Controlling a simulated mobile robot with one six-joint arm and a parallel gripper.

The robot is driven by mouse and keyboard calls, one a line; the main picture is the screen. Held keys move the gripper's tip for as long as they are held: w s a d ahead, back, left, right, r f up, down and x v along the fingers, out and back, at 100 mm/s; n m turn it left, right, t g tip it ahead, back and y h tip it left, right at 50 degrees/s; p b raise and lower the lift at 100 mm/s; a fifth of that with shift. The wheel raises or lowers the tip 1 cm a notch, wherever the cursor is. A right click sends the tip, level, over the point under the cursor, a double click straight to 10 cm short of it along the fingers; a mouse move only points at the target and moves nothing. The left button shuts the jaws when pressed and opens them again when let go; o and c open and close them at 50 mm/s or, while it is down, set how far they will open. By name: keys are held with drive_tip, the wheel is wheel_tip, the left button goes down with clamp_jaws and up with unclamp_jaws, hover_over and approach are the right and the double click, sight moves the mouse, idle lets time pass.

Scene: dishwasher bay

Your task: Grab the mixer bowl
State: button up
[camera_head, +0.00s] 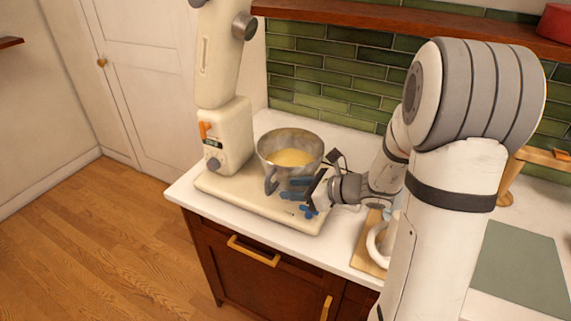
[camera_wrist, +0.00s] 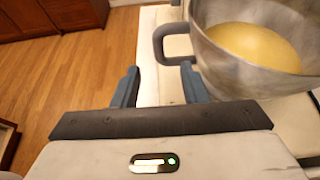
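The mixer bowl (camera_head: 289,147) is a metal bowl with yellow contents and a side handle (camera_head: 271,181). It stands upright on the base of the cream stand mixer (camera_head: 228,137). In the wrist view the bowl (camera_wrist: 240,72) is at the upper right, with its handle (camera_wrist: 160,43) just ahead of the fingers. My gripper (camera_head: 292,195) is beside the bowl at its front right in the head view. In the wrist view my gripper (camera_wrist: 160,82) is open, its two blue-grey fingers apart with nothing between them. The handle appears close to the fingertips; contact cannot be told.
A wooden board (camera_head: 369,258) with a white ringed object (camera_head: 377,243) lies right of the mixer. A grey-green mat (camera_head: 522,270) is farther right. The tiled wall (camera_head: 330,75) and a wooden shelf (camera_head: 400,22) are behind. Wood floor (camera_head: 95,240) lies to the left.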

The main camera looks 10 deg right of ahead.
drive_tip(key=p+x, duration=0.2)
drive_tip(key=x, duration=0.5)
drive_tip(key=shift+w+a, duration=0.15)
drive_tip(key=shift+c, duration=0.6)
clamp_jaws()
idle(0.6)
